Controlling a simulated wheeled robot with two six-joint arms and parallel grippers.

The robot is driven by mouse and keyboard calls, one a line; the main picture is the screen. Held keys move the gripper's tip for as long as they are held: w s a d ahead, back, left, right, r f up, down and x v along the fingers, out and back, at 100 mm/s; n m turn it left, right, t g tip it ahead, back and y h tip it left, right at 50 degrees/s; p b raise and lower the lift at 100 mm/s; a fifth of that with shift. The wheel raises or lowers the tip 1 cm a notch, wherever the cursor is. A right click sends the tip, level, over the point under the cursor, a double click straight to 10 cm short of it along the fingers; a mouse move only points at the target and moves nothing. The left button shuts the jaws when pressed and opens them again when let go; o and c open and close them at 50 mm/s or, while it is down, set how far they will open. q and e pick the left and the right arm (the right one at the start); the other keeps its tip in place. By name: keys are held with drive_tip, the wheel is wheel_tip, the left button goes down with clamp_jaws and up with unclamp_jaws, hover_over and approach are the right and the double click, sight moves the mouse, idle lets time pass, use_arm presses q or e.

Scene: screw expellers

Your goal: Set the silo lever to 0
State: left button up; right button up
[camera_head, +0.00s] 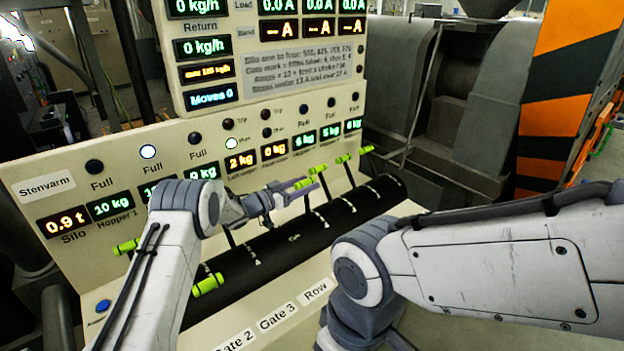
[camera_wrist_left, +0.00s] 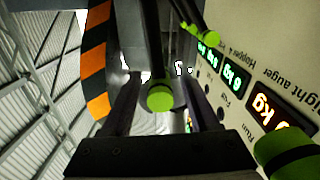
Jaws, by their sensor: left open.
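A row of levers with lime-green handles stands along the black slotted panel (camera_head: 262,250). The leftmost green handle (camera_head: 125,247) is below the Silo display (camera_head: 68,222), partly behind my left arm; I cannot tell for sure that it is the silo lever. Another handle (camera_head: 208,285) is tilted toward the front. My left gripper (camera_head: 295,190) is open at a handle (camera_head: 303,183) in the middle of the row. In the left wrist view a green knob (camera_wrist_left: 160,97) shows between its two dark fingers; contact cannot be told. My right gripper is out of view.
More green handles (camera_head: 343,158) stand close by to the right of my left gripper. The upright cream panel (camera_head: 60,180) with displays and lamps rises behind the levers. A blue button (camera_head: 103,305) sits at lower left. An orange-black striped post (camera_head: 565,90) stands at right.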

use_arm(q)
drive_tip(key=p+v, duration=0.1)
drive_tip(key=v, duration=0.6)
drive_tip(key=shift+s+a, duration=0.1)
drive_tip(key=shift+s, duration=0.05)
